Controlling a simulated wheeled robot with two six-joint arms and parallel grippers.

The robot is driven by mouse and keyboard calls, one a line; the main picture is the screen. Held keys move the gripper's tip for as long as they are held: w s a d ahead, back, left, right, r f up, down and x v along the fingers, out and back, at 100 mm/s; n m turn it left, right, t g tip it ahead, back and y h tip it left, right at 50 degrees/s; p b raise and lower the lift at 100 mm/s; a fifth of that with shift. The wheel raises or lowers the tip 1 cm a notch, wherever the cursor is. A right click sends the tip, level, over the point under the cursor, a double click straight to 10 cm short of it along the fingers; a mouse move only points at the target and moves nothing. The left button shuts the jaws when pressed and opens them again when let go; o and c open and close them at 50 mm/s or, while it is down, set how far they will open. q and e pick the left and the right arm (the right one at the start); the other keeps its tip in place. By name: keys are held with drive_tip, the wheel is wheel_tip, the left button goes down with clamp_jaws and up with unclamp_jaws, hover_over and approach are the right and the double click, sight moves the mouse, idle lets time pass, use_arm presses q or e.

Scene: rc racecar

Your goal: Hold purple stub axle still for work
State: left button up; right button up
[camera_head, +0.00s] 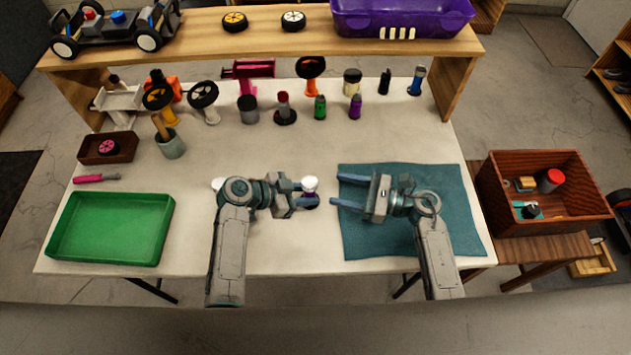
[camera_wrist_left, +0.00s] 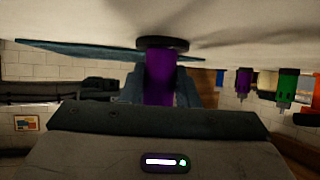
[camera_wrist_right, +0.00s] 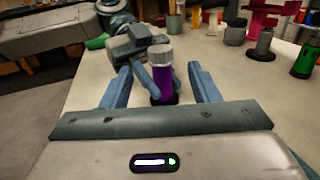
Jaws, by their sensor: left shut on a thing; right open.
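The purple stub axle stands upright on the white table, with a white top and dark round base. In the head view its white top (camera_head: 310,183) shows. Its purple body shows in the right wrist view (camera_wrist_right: 163,80) and, upside down, in the left wrist view (camera_wrist_left: 159,80). My left gripper (camera_head: 306,193) is shut on the purple stub axle from the left. My right gripper (camera_head: 337,189) is open and empty, just right of it, fingers pointing at it. In the right wrist view the axle appears between the open fingers (camera_wrist_right: 163,72).
A teal mat (camera_head: 450,215) lies under my right arm. A green tray (camera_head: 65,230) is at the left. Several coloured parts, including another purple piece (camera_head: 355,107), stand along the back below a wooden shelf (camera_head: 200,30). A wooden crate (camera_head: 565,226) stands beyond the right edge.

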sight(315, 186)
drive_tip(key=x, duration=0.7)
drive_tip(key=shift+w+a, duration=0.1)
drive_tip(key=shift+a, duration=0.05)
drive_tip(key=c, duration=1)
drive_tip(key=m+t, duration=0.1)
drive_tip(key=t+h, duration=0.1)
drive_tip(key=m+t, duration=0.1)
drive_tip(key=shift+s+a+m+t+h, duration=0.15)
drive_tip(key=shift+s+m+t+h, duration=0.15)
drive_tip(key=shift+t, duration=0.1)
drive_tip(key=shift+m+t+h, duration=1)
drive_tip(key=shift+m+t, duration=0.1)
drive_tip(key=shift+t, duration=0.3)
drive_tip(key=o, duration=1)
